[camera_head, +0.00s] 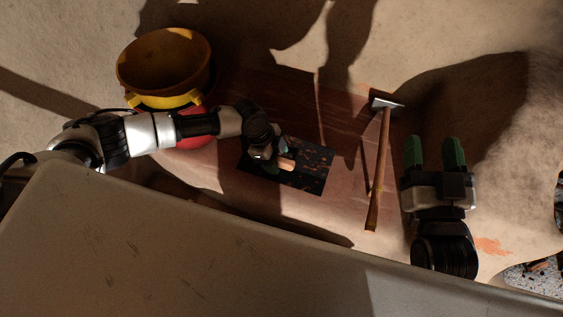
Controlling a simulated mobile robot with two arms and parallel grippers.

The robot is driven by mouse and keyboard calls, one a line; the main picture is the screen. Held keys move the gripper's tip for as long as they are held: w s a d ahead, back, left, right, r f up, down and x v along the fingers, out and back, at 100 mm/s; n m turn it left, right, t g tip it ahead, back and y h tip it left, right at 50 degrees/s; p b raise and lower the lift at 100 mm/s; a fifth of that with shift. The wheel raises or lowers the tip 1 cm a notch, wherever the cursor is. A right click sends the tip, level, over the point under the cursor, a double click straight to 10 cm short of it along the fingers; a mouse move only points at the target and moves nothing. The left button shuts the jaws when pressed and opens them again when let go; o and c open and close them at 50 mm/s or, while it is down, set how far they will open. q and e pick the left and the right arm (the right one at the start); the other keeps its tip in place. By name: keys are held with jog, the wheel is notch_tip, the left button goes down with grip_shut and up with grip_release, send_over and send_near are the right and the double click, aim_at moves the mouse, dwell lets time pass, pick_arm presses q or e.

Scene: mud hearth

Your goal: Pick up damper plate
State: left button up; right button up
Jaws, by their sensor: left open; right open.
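A dark, flat, speckled plate (312,179), which looks like the damper plate, lies on the reddish-brown surface in the middle. My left gripper (280,158) is over the plate's left part, fingers apart. A small peach-coloured piece (287,164) shows at its fingertips; I cannot tell whether it is part of the plate or whether the fingers touch it. The gripper and wrist hide the plate's upper left. My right gripper (434,152) is open and empty, with green fingertips, to the right of the plate and hammer.
A hammer (379,170) with a wooden handle lies between the plate and my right gripper. A brown-orange bowl (163,65) stands at the upper left, over yellow and red parts, behind my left arm. A pale, broad edge (180,240) crosses the front. Sandy ground at upper right is clear.

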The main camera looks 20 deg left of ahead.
pick_arm(q)
jog(key=shift+b+x, duration=0.35)
jog(key=shift+x, duration=0.95)
pick_arm(e)
jog(key=shift+s+a+r+t+y, duration=0.1)
jog(key=shift+s+r+t+y, duration=0.2)
jog(key=shift+r+t, duration=0.5)
jog(key=shift+s+a+r+t+y, duration=0.1)
jog(key=shift+s+r+t+y, duration=0.15)
jog(key=shift+r+t, duration=0.5)
pick_arm(q)
grip_shut()
